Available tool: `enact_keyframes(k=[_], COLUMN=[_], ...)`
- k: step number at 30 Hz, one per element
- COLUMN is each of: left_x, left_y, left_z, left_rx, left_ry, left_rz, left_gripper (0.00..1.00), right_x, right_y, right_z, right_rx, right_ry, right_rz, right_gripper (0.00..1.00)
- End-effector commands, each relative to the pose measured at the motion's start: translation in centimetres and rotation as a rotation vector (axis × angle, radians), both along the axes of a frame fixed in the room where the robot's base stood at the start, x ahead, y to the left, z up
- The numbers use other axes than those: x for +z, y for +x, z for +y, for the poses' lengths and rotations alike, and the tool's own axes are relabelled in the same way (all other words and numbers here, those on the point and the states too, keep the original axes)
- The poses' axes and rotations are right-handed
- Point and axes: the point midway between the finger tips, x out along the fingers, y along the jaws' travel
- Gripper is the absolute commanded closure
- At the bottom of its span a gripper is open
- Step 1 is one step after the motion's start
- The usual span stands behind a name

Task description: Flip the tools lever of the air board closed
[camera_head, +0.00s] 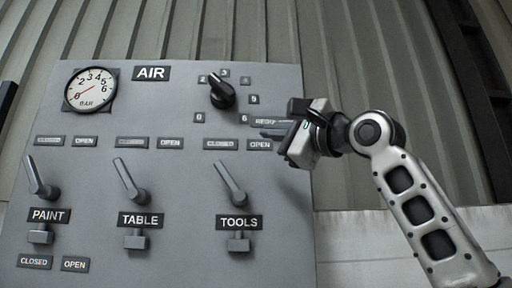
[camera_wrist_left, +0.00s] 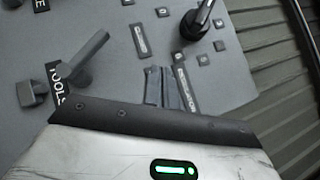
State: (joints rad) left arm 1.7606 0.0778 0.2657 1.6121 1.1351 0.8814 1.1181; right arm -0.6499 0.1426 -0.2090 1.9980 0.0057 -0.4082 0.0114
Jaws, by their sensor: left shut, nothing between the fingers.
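The grey air board (camera_head: 180,110) fills the left and middle of the head view. Its tools lever (camera_head: 231,184) leans up and to the left above the TOOLS label (camera_head: 239,222), its tip just under a CLOSED label (camera_head: 221,144). The lever also shows in the left wrist view (camera_wrist_left: 86,62). My left gripper (camera_head: 270,130) is shut and empty, its fingers pointing left over the board by the OPEN label (camera_head: 259,145), up and to the right of the lever and apart from it. In the left wrist view its fingertips (camera_wrist_left: 160,75) are together. My right gripper is not in view.
The paint lever (camera_head: 40,178) and table lever (camera_head: 130,182) lean left too. A black regulator knob (camera_head: 221,92) sits above, and a gauge (camera_head: 91,89) at top left. Corrugated wall (camera_head: 360,60) stands behind. The board right of the tools lever is clear.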

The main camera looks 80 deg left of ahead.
Motion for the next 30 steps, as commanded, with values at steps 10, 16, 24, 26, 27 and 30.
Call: enact_keyframes(k=[10, 16, 24, 26, 27, 30], left_x=[1.9, 1.9, 1.9, 1.9, 1.9, 1.9], left_y=[2.0, 2.1, 2.1, 2.1, 2.1, 2.1], left_z=[-3.6, -3.8, -3.8, -3.8, -3.8, -3.8], left_rx=[-0.001, 0.000, 0.001, 0.001, 0.000, 0.002], left_ry=[-0.001, -0.001, -0.001, -0.001, -0.001, -0.001], left_rz=[0.000, -0.002, -0.001, -0.001, -0.001, 0.002], left_gripper=[1.00, 1.00, 1.00, 1.00, 1.00, 1.00], right_x=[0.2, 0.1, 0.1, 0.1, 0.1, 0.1], right_y=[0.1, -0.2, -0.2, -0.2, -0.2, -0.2], right_z=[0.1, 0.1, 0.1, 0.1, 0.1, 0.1], right_rx=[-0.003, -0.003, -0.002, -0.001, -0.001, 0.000], right_ry=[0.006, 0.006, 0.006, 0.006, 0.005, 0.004], right_rz=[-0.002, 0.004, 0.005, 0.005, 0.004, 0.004], right_gripper=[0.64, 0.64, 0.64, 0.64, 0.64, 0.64])
